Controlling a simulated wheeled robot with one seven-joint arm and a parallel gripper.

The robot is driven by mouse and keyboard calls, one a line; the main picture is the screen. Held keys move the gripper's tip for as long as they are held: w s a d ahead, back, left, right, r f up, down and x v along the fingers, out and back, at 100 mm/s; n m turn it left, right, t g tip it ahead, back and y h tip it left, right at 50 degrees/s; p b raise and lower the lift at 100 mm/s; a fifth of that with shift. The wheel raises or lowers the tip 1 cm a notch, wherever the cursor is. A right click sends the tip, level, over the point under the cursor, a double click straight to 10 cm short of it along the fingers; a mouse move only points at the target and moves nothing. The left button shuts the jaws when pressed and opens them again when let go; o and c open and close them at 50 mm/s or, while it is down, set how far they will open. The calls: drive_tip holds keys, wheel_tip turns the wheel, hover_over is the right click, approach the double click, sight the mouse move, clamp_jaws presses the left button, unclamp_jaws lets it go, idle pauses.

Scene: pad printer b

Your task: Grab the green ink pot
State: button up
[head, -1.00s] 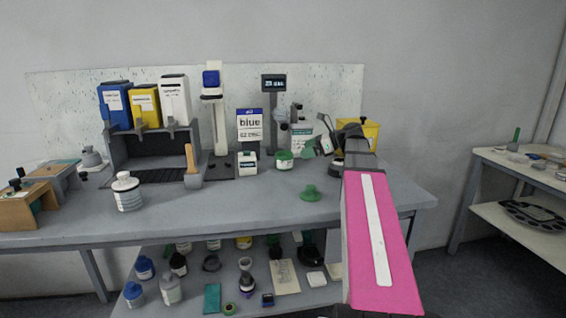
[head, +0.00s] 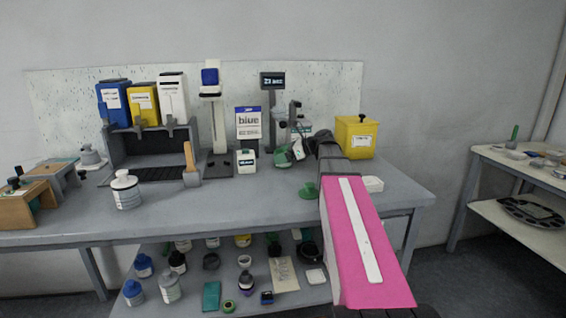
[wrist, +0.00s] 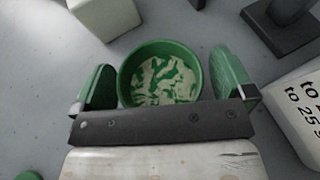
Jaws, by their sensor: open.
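The green ink pot (wrist: 160,76) shows in the wrist view as a round green cup with a pale, green-streaked inside. My gripper (wrist: 168,84) is open, with one green finger on each side of the pot; a small gap shows at each side. In the head view the pot (head: 282,160) stands on the bench beside the scale area, partly covered by my gripper (head: 296,152). The pot's lower side is hidden in the wrist view.
A small white box (head: 246,161) stands just left of the pot. A green dome-shaped piece (head: 309,191) lies nearer the bench's front edge. A yellow bin (head: 356,138) and a white block (head: 372,184) are to the right. The bench front is mostly clear.

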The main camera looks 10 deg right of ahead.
drive_tip(key=c, duration=1.2)
drive_tip(key=shift+r, duration=0.3)
